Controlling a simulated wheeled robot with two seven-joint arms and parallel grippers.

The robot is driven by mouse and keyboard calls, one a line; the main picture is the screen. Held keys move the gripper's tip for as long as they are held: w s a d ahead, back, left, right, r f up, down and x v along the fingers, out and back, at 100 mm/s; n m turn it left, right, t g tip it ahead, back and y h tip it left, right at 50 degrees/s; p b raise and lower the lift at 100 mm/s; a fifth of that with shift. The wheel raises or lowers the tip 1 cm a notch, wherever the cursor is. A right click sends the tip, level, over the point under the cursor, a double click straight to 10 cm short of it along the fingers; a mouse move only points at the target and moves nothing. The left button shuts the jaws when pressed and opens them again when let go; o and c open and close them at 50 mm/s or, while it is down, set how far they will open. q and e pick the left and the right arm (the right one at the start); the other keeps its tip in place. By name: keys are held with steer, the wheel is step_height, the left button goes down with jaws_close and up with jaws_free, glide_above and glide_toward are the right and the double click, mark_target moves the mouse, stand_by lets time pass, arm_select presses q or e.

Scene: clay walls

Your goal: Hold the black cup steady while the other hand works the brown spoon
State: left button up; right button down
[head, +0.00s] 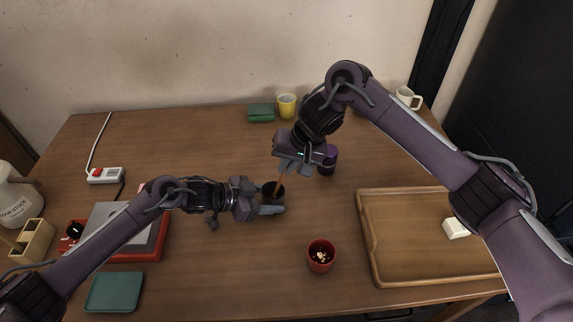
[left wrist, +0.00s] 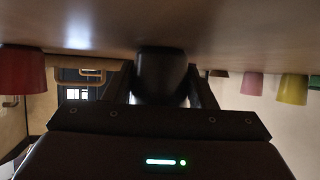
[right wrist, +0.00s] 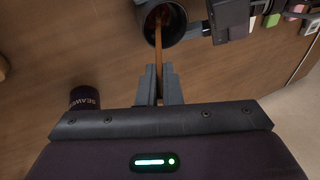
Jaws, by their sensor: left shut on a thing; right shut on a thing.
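The black cup (head: 274,196) stands upright on the wooden table, and my left gripper (head: 271,201) is shut around its sides. In the left wrist view the cup (left wrist: 160,76) sits between the two fingers. The brown spoon (head: 279,184) leans with its lower end inside the cup. My right gripper (head: 289,165) is above the cup, shut on the spoon's upper part. In the right wrist view the spoon (right wrist: 158,58) runs from the fingertips into the open cup (right wrist: 145,22); its lower tip inside the cup is hard to make out.
A purple seaweed jar (head: 330,160) stands close to my right gripper. A red cup (head: 321,262) with small bits inside is nearer the front. A wooden tray (head: 395,272) with a white block (head: 456,228) lies right.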

arm_select(q)
steer(key=shift+a, duration=0.1)
arm_select(e)
step_height(320, 180, up, 6)
steer(key=w+d, duration=0.1)
steer(key=d, duration=0.1)
steer(key=shift+w+r, duration=0.15)
steer(key=shift+r, duration=0.05)
stand_by(0.5)
steer(key=shift+d, duration=0.1)
stand_by(0.6)
steer(key=shift+r, duration=2.5)
arm_select(q)
steer(key=o, duration=0.8)
steer(key=shift+o, duration=0.2)
